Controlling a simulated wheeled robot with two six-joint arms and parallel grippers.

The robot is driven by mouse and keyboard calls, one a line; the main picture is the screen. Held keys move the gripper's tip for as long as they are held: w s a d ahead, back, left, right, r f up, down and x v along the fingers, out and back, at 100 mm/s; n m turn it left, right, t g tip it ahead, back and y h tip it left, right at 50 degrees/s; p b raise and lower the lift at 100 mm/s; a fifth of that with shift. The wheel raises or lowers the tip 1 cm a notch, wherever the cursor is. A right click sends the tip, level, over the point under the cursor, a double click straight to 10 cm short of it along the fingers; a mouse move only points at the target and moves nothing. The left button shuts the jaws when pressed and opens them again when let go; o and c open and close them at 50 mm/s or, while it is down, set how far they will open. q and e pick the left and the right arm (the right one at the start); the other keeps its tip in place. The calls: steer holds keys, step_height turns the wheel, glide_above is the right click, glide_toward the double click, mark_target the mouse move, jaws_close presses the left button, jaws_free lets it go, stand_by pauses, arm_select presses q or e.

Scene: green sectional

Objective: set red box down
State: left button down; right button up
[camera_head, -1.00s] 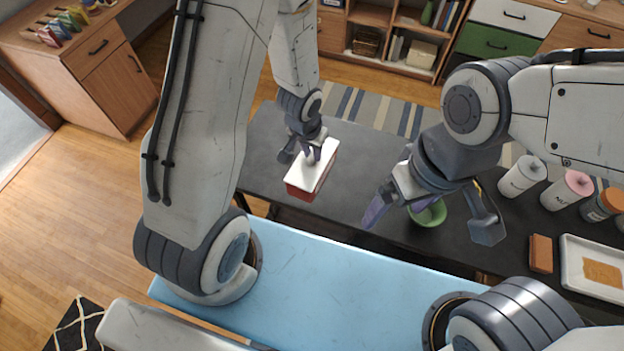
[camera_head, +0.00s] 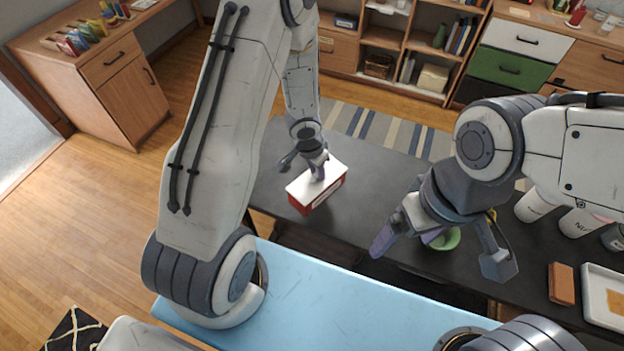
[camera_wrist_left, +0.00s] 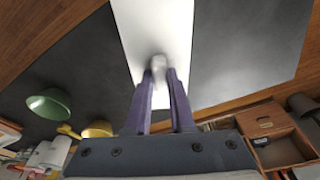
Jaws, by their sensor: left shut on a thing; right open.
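The red box (camera_head: 329,191) has a white top with a small pale knob and is near the left part of the dark table's front edge. My left gripper (camera_head: 317,174) is above it, shut on the box by the knob. In the left wrist view the fingers (camera_wrist_left: 160,78) close on the knob of the white top (camera_wrist_left: 153,28). I cannot tell whether the box's underside touches the table. My right gripper (camera_head: 437,252) is open and empty, its fingers spread around and above the green bowl (camera_head: 449,240).
The dark table (camera_head: 375,170) is clear between the box and the bowl. White canisters (camera_head: 533,206), a brown block (camera_head: 561,284) and a white tray (camera_head: 594,306) stand at the right. A yellow bowl (camera_wrist_left: 98,129) shows in the left wrist view. Shelves (camera_head: 400,50) stand behind.

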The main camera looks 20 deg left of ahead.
arm_select(q)
steer(key=shift+w+a+f, duration=0.3)
steer(key=shift+a+f, duration=0.15)
steer(key=shift+a, duration=0.3)
steer(key=shift+f, duration=0.2)
step_height(320, 180, down, 4)
steer(key=b, duration=0.3)
steer(key=shift+r+b, duration=0.15)
steer(key=shift+b, duration=0.2)
steer(key=shift+f, duration=0.2)
steer(key=c, duration=0.8)
jaws_free()
steer(key=shift+r, duration=0.1)
